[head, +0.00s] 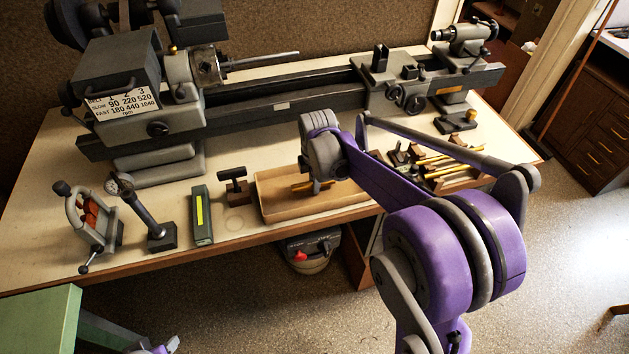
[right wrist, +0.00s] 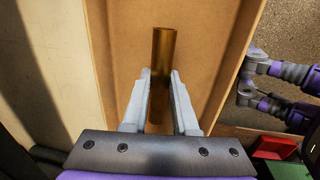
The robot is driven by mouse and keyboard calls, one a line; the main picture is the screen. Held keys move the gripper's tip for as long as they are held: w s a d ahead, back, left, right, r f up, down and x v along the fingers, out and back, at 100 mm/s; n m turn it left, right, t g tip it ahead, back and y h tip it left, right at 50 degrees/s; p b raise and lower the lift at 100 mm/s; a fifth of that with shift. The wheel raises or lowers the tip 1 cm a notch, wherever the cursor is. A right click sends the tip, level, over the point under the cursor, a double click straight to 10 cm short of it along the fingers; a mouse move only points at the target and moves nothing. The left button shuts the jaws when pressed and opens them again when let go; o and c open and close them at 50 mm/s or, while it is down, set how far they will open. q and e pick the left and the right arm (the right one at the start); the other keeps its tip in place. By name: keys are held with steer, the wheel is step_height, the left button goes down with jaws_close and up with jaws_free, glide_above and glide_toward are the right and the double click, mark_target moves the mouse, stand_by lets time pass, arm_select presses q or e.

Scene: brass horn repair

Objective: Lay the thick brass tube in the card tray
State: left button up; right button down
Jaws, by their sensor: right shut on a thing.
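The thick brass tube (head: 301,187) is at my right gripper (head: 318,188), over the card tray (head: 270,208) on the bench. In the right wrist view the tube (right wrist: 163,55) lies between the two pale fingers of the gripper (right wrist: 159,100), which are shut on it. The tube's far end sticks out past the fingertips. The tray's brown floor (right wrist: 205,45) is beneath it. I cannot tell whether the tube touches the floor. A small part of my left gripper (head: 165,346) shows at the bottom edge of the head view; its fingers are not clear.
A large lathe (head: 270,110) fills the back of the bench. Left of the tray stand a small dark stand (head: 234,188), a green box (head: 202,215), a dial gauge stand (head: 155,225) and a clamp (head: 90,220). Thin brass rods (head: 440,160) lie in a rack to the right.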

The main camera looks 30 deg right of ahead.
arm_select(q)
steer(key=shift+f, duration=0.15)
arm_select(e)
steer(key=shift+f, duration=0.25)
steer(key=c, duration=0.6)
jaws_free()
steer(key=shift+c, duration=0.6)
arm_select(q)
steer(key=shift+s, duration=0.1)
arm_select(e)
steer(key=o, duration=0.5)
steer(key=shift+s, duration=0.1)
steer(key=shift+r+p, duration=2.05)
steer(key=shift+r, duration=2.05)
arm_select(q)
step_height(320, 180, up, 6)
steer(key=w, duration=0.2)
steer(key=shift+f, duration=0.15)
